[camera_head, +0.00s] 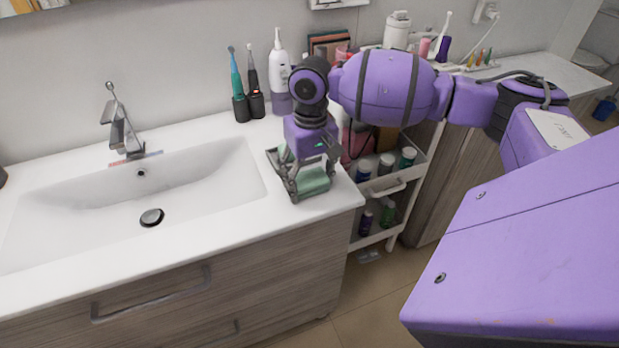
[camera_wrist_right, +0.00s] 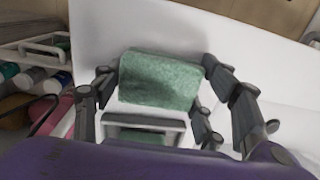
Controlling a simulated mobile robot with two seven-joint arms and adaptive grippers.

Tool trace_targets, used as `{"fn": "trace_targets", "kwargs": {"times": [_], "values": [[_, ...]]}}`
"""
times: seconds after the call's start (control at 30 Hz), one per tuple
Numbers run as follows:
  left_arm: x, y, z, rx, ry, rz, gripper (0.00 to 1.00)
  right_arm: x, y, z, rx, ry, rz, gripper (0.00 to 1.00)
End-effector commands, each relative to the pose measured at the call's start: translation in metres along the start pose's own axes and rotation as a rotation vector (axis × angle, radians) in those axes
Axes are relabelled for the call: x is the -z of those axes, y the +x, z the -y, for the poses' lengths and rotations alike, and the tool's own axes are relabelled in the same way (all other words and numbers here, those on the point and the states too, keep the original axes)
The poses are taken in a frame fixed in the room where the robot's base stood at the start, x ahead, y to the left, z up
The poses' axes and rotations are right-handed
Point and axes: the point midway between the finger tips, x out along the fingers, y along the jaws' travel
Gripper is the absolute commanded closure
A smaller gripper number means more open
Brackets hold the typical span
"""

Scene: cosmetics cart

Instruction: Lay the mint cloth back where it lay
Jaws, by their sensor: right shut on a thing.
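The mint cloth (camera_head: 313,182) is a folded, thick green rectangle at the right end of the white counter, close to its right edge. My right gripper (camera_head: 312,174) is over it, pointing down, and is shut on it. In the right wrist view the cloth (camera_wrist_right: 158,80) lies between the fingers (camera_wrist_right: 155,90). I cannot tell whether its underside touches the counter. My left gripper is not in view.
The sink basin (camera_head: 150,190) is left of the gripper. Two electric toothbrushes (camera_head: 247,100) and a white-and-purple bottle (camera_head: 279,80) stand at the back. A cart (camera_head: 405,185) with several bottles is just off the counter's right edge. The counter front (camera_head: 250,228) is clear.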

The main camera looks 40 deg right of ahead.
Motion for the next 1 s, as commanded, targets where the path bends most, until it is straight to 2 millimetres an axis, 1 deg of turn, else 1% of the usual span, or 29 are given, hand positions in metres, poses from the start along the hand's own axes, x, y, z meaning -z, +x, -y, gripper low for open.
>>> {"fn": "trace_targets", "kwargs": {"times": [0.03,0.17,0.43,0.57,0.67,1.0], "values": [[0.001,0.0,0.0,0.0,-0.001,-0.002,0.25,0.0,0.0,0.0,0.001,0.0,0.0,0.32],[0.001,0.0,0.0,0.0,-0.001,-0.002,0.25,0.0,0.001,0.0,0.0,0.0,0.0,0.15],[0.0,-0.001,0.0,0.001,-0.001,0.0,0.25,0.0,0.0,0.0,0.0,0.0,0.0,0.15],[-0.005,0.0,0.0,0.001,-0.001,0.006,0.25,0.0,-0.003,0.0,-0.001,0.0,-0.001,0.15],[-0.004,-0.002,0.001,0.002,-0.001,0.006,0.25,0.001,-0.017,0.0,0.0,0.0,-0.004,0.15],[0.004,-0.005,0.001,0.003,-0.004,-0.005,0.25,0.001,-0.089,0.0,0.0,0.001,-0.005,0.15]]}}
